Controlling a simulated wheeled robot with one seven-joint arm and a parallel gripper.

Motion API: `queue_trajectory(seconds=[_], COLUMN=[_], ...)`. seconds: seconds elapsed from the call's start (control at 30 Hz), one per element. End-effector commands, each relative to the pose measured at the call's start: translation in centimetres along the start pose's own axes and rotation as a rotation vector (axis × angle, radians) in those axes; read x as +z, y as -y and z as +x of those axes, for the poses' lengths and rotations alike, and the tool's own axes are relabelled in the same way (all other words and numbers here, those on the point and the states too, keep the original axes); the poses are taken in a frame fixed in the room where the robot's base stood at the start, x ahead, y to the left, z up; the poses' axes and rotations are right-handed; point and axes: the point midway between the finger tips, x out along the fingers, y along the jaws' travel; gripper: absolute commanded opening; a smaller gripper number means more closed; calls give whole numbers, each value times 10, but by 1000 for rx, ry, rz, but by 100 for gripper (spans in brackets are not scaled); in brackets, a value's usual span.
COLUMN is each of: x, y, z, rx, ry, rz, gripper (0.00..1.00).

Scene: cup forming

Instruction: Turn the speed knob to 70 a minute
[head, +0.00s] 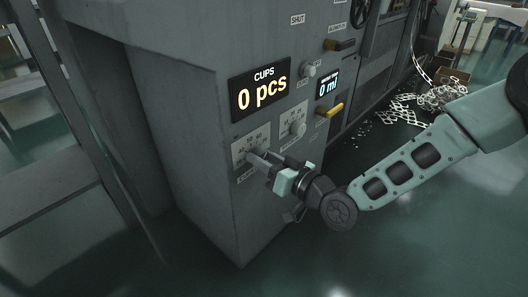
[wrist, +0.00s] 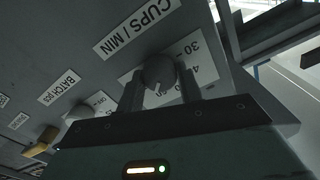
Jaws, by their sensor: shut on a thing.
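The speed knob (wrist: 158,71) is a small round grey knob on a pale scale plate (wrist: 196,47), beside the label CUPS/MIN (wrist: 138,27). On the scale, 30 and 40 can be read; other marks are partly hidden by the knob and fingers. My gripper (wrist: 160,84) has one finger on each side of the knob and is shut on it. The pointer's setting cannot be read. In the head view, my gripper (head: 257,157) reaches from the right to the lower left dial, and its fingers cover most of the knob.
A second dial (head: 298,125), labelled BATCH PCS in the wrist view, sits just right. Above, displays read CUPS 0 pcs (head: 261,91) and 0 ml (head: 327,84). A yellow handle (head: 335,110) juts out further right. The floor before the cabinet is clear.

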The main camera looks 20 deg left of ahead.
Motion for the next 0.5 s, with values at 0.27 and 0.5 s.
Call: queue_trajectory(seconds=[0.27, 0.5], x=[0, 1], y=[0, -1], z=[-1, -1], rx=[2, 1], ry=[4, 4], rz=[222, 346], gripper=[13, 13])
